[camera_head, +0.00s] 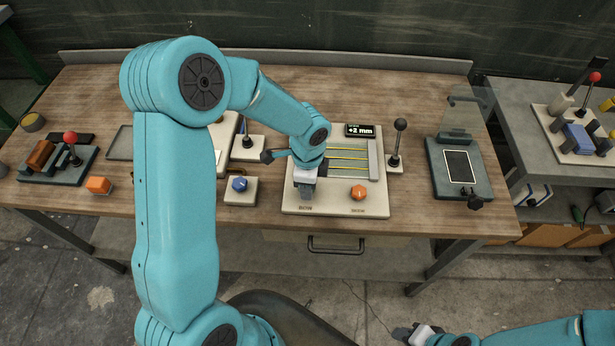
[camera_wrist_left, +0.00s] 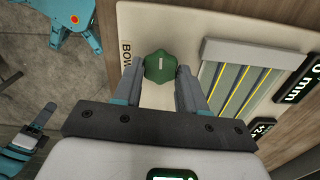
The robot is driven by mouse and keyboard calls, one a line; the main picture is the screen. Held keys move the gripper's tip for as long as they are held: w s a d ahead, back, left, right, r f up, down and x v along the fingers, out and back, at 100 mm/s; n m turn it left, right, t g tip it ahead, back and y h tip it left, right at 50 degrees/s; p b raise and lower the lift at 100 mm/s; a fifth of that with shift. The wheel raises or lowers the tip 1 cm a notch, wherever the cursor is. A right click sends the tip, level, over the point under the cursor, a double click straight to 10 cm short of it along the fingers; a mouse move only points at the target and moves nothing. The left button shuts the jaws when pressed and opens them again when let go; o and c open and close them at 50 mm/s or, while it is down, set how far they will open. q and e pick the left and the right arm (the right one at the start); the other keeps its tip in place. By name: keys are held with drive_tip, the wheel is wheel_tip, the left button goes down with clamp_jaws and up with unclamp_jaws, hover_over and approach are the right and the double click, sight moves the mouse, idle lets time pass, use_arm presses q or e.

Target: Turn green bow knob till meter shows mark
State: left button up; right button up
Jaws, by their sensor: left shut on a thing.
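The green bow knob (camera_wrist_left: 160,66) has a white line on its top and sits on a cream panel (camera_head: 335,208) next to the printed word BOW. In the head view the knob is hidden under my left gripper (camera_head: 306,190). In the left wrist view my left gripper (camera_wrist_left: 159,83) has one finger on each side of the knob and is shut on it. The meter (camera_head: 360,130) at the back of the panel reads +2 mm. My right gripper (camera_head: 410,333) is low at the bottom edge, away from the table, and its jaws are unclear.
An orange knob (camera_head: 358,192) stands on the same panel, with yellow strips (camera_head: 348,158) behind it. A blue knob (camera_head: 239,184) is left of the panel. A black-balled lever (camera_head: 398,140) rises to its right. A grey device (camera_head: 459,168) stands further right.

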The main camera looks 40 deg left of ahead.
use_arm(q)
drive_tip(key=o, duration=0.8)
drive_tip(key=shift+b, duration=0.3)
drive_tip(key=shift+o, duration=0.2)
drive_tip(key=shift+r, duration=0.1)
use_arm(e)
drive_tip(key=shift+r, duration=0.1)
use_arm(q)
wheel_tip(320, 180, up, 6)
drive_tip(key=p, duration=0.4)
drive_tip(key=shift+p, duration=0.3)
use_arm(e)
wheel_tip(320, 180, up, 4)
drive_tip(key=shift+r, duration=0.15)
use_arm(q)
drive_tip(key=shift+w+r, duration=0.1)
drive_tip(key=shift+r, duration=0.05)
wheel_tip(320, 180, up, 16)
drive_tip(key=b, duration=0.2)
use_arm(e)
drive_tip(key=shift+f, duration=0.9)
use_arm(q)
drive_tip(key=shift+s, duration=0.2)
